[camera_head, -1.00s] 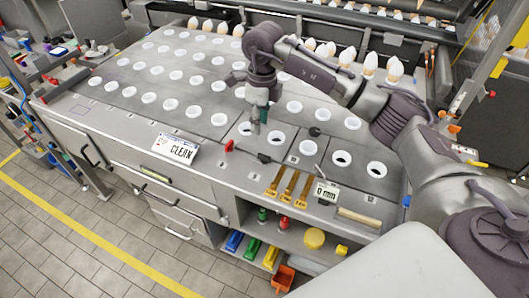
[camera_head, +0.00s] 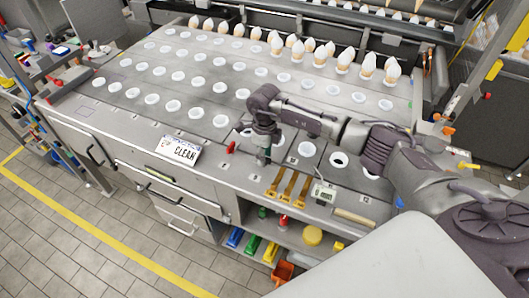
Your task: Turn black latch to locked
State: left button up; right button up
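My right gripper (camera_head: 262,160) points straight down at the front part of the grey worktop (camera_head: 110,112), at the end of the arm coming in from the right. Its fingertips are small and dark here, and I cannot tell whether they are open or shut. The black latch is not clearly visible; the gripper covers the spot just right of the red latch (camera_head: 231,147) where a small black part showed earlier. I cannot tell whether the fingertips touch it. My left gripper is not in view.
Rows of white cups (camera_head: 172,107) sit in the worktop, with white-tipped cones along the back. A CLEAN sign (camera_head: 180,151) stands left of the gripper. An open shelf with coloured items is below.

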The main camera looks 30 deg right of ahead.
jog(key=shift+f, duration=0.15)
grip_shut()
dwell(0.4)
jog(key=m+b, duration=0.1)
jog(key=m, duration=0.1)
jog(key=shift+m, duration=0.4)
jog(key=m+b, duration=0.1)
jog(key=m, duration=0.2)
jog(key=shift+m, duration=0.3)
jog(key=m+b, duration=0.1)
jog(key=m, duration=0.9)
jog(key=shift+m+b, duration=0.35)
jog(key=shift+m, duration=0.05)
